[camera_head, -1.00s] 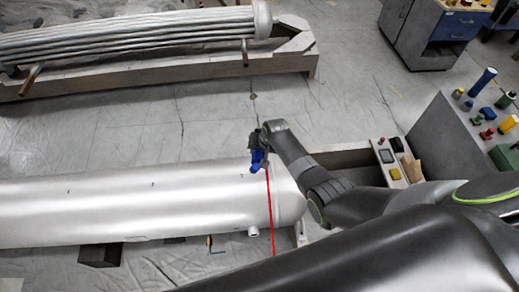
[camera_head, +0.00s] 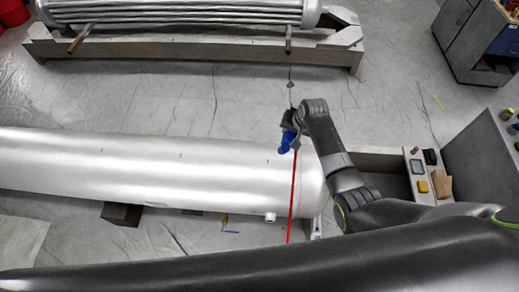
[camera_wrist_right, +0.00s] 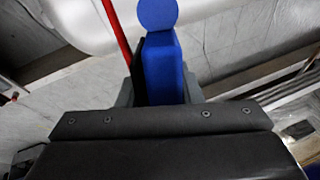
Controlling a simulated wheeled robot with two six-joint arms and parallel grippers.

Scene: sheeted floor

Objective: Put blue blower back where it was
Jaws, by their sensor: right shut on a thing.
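My right gripper (camera_head: 290,124) is shut on the blue blower (camera_head: 286,142). It holds the blower above the far side of the silver tank, near its right end. In the right wrist view the blue blower (camera_wrist_right: 163,65) stands up between the grey fingers, with a round blue part at its top. A thin red bar (camera_head: 292,198) runs from the blower down across the tank; I cannot tell whether it is joined to the blower. The red bar (camera_wrist_right: 117,32) passes left of the blower in the wrist view. My left gripper is not in view.
The silver tank (camera_head: 120,165) lies across the floor. A tube bundle rests on a beige frame (camera_head: 190,58) behind it. At right are a small tray (camera_head: 406,166) with several items, a grey table (camera_head: 484,160) and a cabinet (camera_head: 470,42). Clear floor lies between tank and frame.

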